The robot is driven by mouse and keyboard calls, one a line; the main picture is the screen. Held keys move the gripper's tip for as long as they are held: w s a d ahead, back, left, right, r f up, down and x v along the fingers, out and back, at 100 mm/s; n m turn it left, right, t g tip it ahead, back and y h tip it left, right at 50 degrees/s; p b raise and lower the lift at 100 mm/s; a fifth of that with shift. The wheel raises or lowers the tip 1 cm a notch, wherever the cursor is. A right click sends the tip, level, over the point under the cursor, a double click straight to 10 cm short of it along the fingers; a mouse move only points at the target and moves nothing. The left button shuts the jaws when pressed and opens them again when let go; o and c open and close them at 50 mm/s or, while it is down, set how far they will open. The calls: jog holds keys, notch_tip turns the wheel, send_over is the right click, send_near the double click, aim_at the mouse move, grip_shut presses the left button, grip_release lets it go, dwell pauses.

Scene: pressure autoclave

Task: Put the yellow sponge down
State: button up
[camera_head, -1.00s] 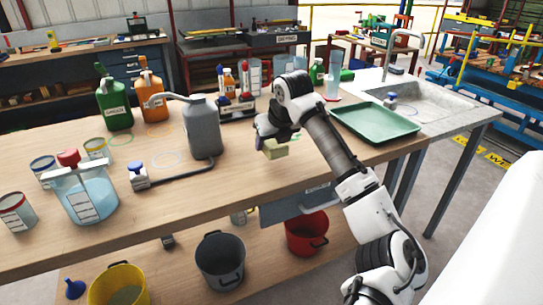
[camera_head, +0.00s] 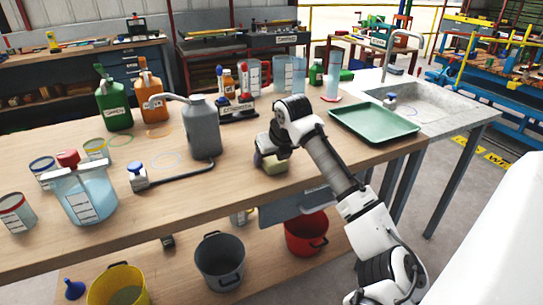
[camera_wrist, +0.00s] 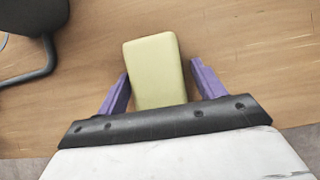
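The yellow sponge (camera_head: 275,166) is a pale yellow block near the front edge of the wooden bench, below my gripper (camera_head: 266,158). It appears to rest on the bench top. In the wrist view the sponge (camera_wrist: 156,72) lies between the two purple fingers of my gripper (camera_wrist: 160,72). A narrow strip of bench shows between the sponge and the right finger; the left fingertip is very close to the sponge or touching it. The fingers look open around it. The sponge's underside is hidden.
A green tray (camera_head: 375,122) stands right of my arm, beside the sink (camera_head: 425,105). A grey can (camera_head: 203,130) with a hose stands to the left. A labelled rack (camera_head: 238,110) is behind. The bench (camera_head: 225,185) is bare left of the sponge.

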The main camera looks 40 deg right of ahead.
jog(key=shift+w+a+f, duration=0.1)
jog(key=shift+a+f, duration=0.05)
jog(key=shift+a, duration=0.15)
jog(key=shift+r, duration=0.35)
jog(key=v, duration=1.2)
jog(key=shift+b, duration=0.3)
jog(key=shift+d+f, duration=0.1)
jog(key=shift+f, duration=0.05)
